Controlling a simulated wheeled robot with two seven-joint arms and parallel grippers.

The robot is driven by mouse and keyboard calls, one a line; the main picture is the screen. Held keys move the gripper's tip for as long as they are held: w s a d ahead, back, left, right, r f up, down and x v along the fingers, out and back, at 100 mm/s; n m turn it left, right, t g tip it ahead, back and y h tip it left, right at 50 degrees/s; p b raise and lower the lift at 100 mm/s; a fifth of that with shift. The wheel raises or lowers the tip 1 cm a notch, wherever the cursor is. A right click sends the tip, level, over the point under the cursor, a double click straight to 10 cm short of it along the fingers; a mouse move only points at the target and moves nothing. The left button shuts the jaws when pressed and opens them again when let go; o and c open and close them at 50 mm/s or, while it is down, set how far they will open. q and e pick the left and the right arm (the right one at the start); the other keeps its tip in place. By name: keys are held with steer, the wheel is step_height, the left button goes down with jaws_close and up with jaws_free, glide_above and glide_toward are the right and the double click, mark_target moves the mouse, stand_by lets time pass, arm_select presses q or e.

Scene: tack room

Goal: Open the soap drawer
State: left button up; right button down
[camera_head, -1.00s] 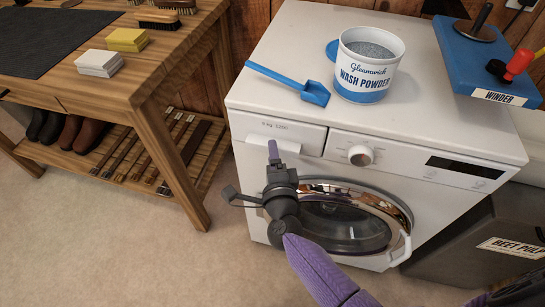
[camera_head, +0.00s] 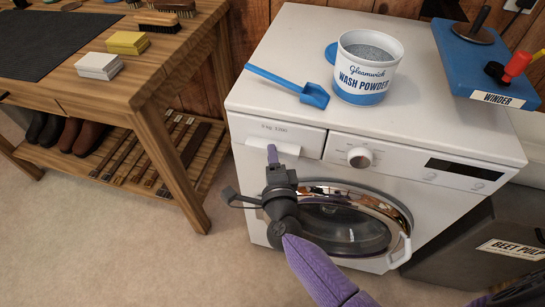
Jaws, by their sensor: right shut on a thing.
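The soap drawer (camera_head: 303,139) is the white panel at the upper left of the washing machine's (camera_head: 425,122) front. Its front looks close to flush with the machine, and I cannot make out a gap. My right gripper (camera_head: 272,153) is at the lower edge of the drawer front, with a purple finger against it. It is shut on the soap drawer's handle edge, though the gripper hides most of that spot. My left gripper is not in view.
On the machine top stand a wash powder tub (camera_head: 367,68), a blue scoop (camera_head: 312,95) and a blue winder (camera_head: 485,60). The round door (camera_head: 345,225) is below. A wooden bench (camera_head: 150,110) stands left, a beet pulp bin (camera_head: 480,235) right.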

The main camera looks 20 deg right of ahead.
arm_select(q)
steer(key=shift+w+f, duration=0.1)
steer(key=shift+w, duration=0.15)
arm_select(e)
steer(key=shift+s+f, duration=0.1)
steer(key=shift+f, duration=0.15)
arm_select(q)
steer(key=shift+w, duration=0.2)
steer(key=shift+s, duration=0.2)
arm_select(e)
steer(key=shift+f, duration=0.1)
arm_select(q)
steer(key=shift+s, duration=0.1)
